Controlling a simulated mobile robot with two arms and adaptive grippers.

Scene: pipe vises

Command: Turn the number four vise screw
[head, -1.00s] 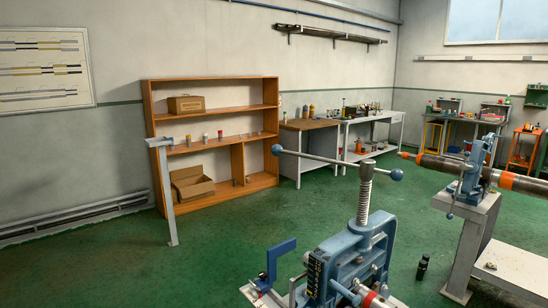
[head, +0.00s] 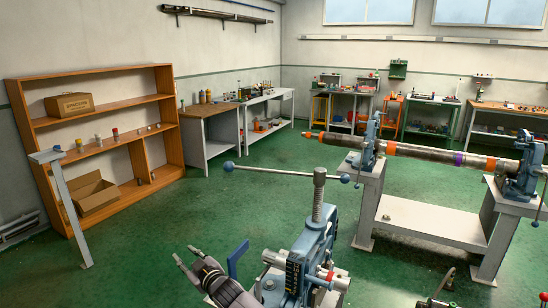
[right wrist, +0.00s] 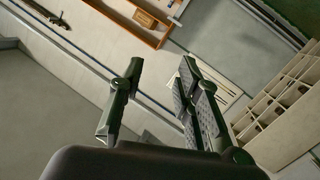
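A blue vise (head: 313,240) stands in the front middle of the head view. Its threaded screw (head: 319,197) rises upright from the top, crossed by a long handle bar (head: 285,172) with a blue ball at each end. I cannot read a number on it. My right gripper (head: 184,252) is left of this vise and lower than the bar, apart from both. Its fingers are spread with nothing between them; the right wrist view also shows them apart (right wrist: 158,80). No vise shows in the right wrist view. My left gripper is not in view.
A long pipe (head: 435,152) lies in two more blue vises (head: 368,150) (head: 523,170) on grey stands at right. A grey post (head: 68,205) stands by the wooden shelf (head: 105,76) at left. Benches line the back. Open green floor lies behind the front vise.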

